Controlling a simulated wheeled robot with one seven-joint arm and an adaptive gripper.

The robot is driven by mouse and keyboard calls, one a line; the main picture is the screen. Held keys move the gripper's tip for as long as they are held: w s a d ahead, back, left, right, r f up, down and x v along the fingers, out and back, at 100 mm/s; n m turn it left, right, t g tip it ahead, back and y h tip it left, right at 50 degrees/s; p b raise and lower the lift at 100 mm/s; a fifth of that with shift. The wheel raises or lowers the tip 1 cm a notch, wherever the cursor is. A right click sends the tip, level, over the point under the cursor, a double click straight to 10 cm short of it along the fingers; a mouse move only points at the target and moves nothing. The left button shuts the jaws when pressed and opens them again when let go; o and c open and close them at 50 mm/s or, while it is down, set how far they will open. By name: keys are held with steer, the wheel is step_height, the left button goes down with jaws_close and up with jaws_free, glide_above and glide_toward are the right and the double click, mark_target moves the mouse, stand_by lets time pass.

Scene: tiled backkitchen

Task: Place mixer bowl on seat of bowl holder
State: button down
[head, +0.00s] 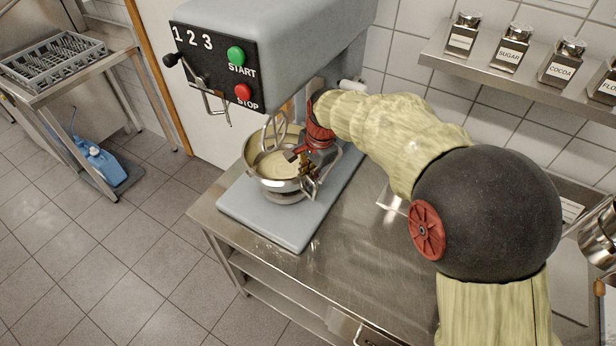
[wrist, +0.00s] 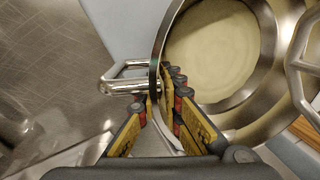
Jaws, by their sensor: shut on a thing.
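The steel mixer bowl (head: 257,178) holds pale batter and sits low under the mixer head, over the grey mixer base. In the wrist view the bowl (wrist: 268,115) fills the right side, with a wire handle at its left. My gripper (head: 301,168) is at the bowl's right side. In the wrist view my gripper (wrist: 161,103) is shut on the bowl's rim beside the handle. A round seat of the bowl holder (head: 285,197) shows below the bowl. Whether the bowl touches it is unclear.
The grey mixer (head: 270,45) with start and stop buttons stands over the bowl. Its whisk (head: 274,133) hangs down into the bowl's opening. A shelf of labelled jars (head: 520,75) is at the upper right. The steel table (head: 330,250) is clear in front.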

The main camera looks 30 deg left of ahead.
steer(key=shift+w+a+f, duration=0.1)
steer(key=shift+f, duration=0.35)
steer(key=c, duration=2.4)
jaws_free()
steer(key=shift+f, duration=0.2)
steer(key=o, duration=0.5)
